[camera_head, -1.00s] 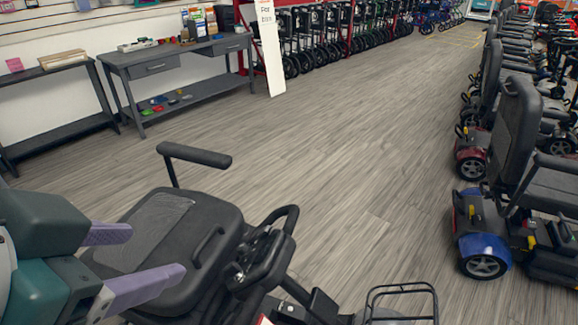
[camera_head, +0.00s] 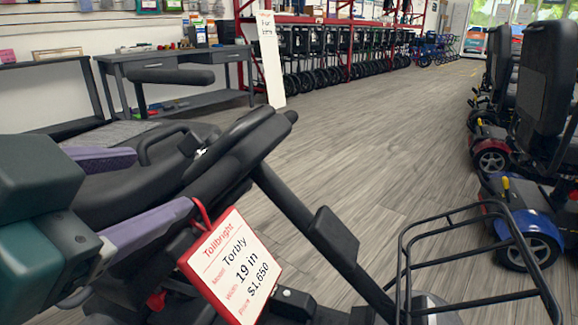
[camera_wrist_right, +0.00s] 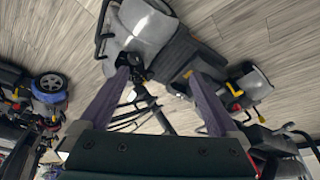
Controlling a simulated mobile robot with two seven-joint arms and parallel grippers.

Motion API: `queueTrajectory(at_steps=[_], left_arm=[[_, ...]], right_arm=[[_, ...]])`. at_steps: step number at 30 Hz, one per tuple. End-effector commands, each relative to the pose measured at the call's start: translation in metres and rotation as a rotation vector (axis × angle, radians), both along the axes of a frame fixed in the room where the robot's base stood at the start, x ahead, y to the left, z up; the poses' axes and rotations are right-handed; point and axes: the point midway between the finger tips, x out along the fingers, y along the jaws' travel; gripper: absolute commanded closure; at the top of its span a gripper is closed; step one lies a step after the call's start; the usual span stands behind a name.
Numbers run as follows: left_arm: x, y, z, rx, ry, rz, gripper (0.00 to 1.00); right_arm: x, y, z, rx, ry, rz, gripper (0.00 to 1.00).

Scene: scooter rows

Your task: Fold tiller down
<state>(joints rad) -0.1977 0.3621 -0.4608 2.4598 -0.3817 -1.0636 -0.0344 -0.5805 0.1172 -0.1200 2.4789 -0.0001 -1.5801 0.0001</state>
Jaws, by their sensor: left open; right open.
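The scooter's black tiller shows in the head view. I see no clear contact. My right gripper (camera_wrist_right: 158,75) is open in the wrist view, with dark scooter parts beyond its fingers. The tiller's lower joint is partly hidden.
A black wire basket (camera_head: 475,260) stands at the scooter's front. The seat's armrest (camera_head: 170,77) sticks up behind. A blue scooter (camera_head: 520,225) and others line the right. A grey table (camera_head: 175,75) stands at the back left. The wooden floor between is clear.

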Motion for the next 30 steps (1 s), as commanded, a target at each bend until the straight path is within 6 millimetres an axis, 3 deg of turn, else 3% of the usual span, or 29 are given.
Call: queueTrajectory(at_steps=[1, 3, 11, 24, 30], left_arm=[[0.002, -0.002, -0.025, 0.006, -0.017, -0.009, 0.32], [0.003, -0.003, -0.032, 0.014, -0.034, -0.017, 0.32], [0.013, -0.006, -0.037, 0.02, -0.054, -0.026, 0.32], [0.082, -0.012, -0.061, 0.02, -0.053, -0.025, 0.32], [0.097, -0.014, -0.064, 0.019, -0.05, -0.026, 0.32]], right_arm=[[0.0, 0.0, -0.029, 0.0, 0.0, 0.0, 0.03], [0.0, 0.0, -0.039, 0.0, 0.0, 0.0, 0.03], [0.0, 0.0, -0.049, 0.0, -0.001, 0.0, 0.03], [0.0, 0.0, -0.08, -0.001, -0.002, 0.002, 0.03], [0.0, -0.001, -0.085, -0.004, -0.003, 0.003, 0.03]])
